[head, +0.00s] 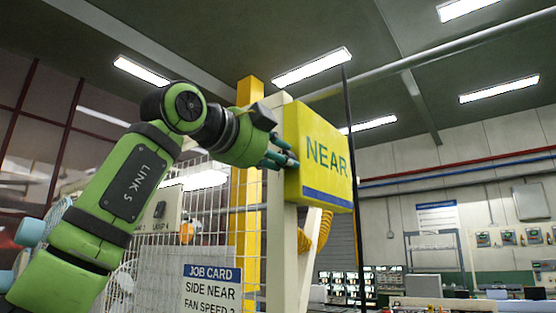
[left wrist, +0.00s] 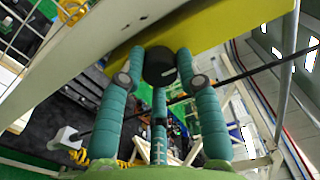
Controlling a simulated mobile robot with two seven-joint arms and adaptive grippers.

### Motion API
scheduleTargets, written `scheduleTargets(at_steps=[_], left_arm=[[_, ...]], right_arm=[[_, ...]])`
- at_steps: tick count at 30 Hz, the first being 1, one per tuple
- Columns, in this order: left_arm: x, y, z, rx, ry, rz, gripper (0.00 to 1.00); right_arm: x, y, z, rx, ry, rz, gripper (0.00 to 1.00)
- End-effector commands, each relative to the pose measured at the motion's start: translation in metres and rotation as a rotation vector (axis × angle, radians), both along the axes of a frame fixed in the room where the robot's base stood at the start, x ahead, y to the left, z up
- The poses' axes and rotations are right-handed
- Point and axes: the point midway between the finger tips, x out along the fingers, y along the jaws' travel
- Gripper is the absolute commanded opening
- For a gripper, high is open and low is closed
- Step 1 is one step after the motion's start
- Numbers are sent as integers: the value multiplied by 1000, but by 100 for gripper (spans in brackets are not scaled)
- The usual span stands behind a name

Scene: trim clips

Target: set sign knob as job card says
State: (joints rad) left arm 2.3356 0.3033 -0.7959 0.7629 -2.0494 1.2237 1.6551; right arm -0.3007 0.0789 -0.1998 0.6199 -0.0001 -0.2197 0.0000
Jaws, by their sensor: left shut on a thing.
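A yellow sign box (head: 319,153) with the word NEAR and a blue lower strip is mounted on a pale post. The job card (head: 211,291) at the bottom reads SIDE NEAR and FAN SPEED; the figure after that is cut off or unclear. My left gripper (head: 288,158) is at the sign's left side. In the left wrist view a round black knob (left wrist: 160,67) on the yellow box (left wrist: 215,35) sits between the teal fingers (left wrist: 160,88), which are closed around it. The knob is hidden in the head view. My right gripper is not in view.
The pale post (head: 279,230) and a yellow post (head: 247,190) stand beside the sign, with a white wire mesh (head: 215,225) to the left. A thin black pole (head: 352,200) runs by the sign. A yellow coiled hose (head: 322,230) hangs below it.

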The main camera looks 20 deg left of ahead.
Motion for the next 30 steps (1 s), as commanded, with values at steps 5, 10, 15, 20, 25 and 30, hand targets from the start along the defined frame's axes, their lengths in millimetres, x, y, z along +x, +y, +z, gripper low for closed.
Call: scheduleTargets(at_steps=[5, 10, 15, 20, 25, 30], left_arm=[[1, -2, -3, -52, 29, -2, 2], [1, -2, -3, -77, 38, -2, 2], [1, -2, -3, -83, 40, -2, 2], [1, -2, -3, -84, 39, -2, 2], [1, -2, -2, -83, 38, -3, 58], [1, -1, -1, -83, 35, -2, 58]], right_arm=[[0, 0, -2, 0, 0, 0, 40], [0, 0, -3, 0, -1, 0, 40], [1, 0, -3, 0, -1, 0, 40], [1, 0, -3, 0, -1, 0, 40], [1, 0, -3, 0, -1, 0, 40], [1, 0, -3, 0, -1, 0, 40]])
